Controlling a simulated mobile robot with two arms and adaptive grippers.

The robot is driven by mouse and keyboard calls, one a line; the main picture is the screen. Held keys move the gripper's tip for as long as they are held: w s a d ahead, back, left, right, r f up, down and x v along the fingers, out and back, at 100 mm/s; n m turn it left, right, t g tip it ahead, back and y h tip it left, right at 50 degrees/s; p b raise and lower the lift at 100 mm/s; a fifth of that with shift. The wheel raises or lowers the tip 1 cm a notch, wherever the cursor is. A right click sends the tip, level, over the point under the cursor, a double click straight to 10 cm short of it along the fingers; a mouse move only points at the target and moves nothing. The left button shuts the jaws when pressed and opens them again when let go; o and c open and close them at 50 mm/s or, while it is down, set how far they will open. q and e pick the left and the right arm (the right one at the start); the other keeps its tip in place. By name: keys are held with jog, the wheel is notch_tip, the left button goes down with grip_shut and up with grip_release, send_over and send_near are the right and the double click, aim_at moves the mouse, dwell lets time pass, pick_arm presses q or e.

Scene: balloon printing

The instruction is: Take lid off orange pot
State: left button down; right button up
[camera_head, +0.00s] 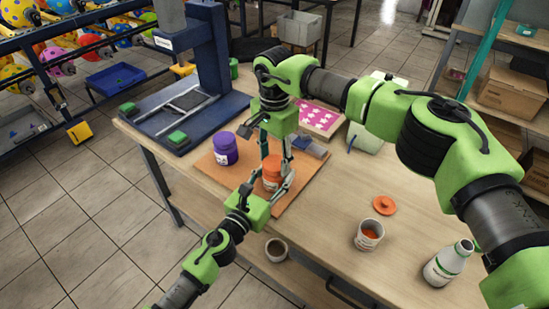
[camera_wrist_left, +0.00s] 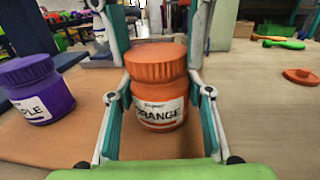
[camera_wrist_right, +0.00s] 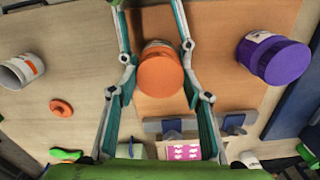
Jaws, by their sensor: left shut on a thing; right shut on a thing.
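The orange pot (camera_wrist_left: 158,100), labelled ORANGE, stands upright on the brown board with its ribbed orange lid (camera_wrist_left: 156,62) on top. In the head view the pot (camera_head: 271,181) is partly hidden by fingers. My left gripper (camera_head: 268,178) comes in low from the front and is shut around the pot's body, one finger on each side. My right gripper (camera_head: 275,150) points down from above, shut on the lid. In the right wrist view the lid (camera_wrist_right: 159,72) lies between its fingers.
A purple pot (camera_head: 225,148) stands on the board (camera_head: 210,169) to the left. A loose orange disc (camera_head: 384,205), a white cup (camera_head: 368,236) and a white bottle (camera_head: 447,264) stand right of the board. A dark blue press (camera_head: 205,55) stands behind left. The front-right tabletop is mostly clear.

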aim_at(274, 162)
jog(key=shift+r, duration=0.15)
dwell(0.5)
jog(key=shift+r, duration=0.95)
jog(key=shift+r, duration=2)
pick_arm(q)
jog(key=c, duration=1)
grip_release()
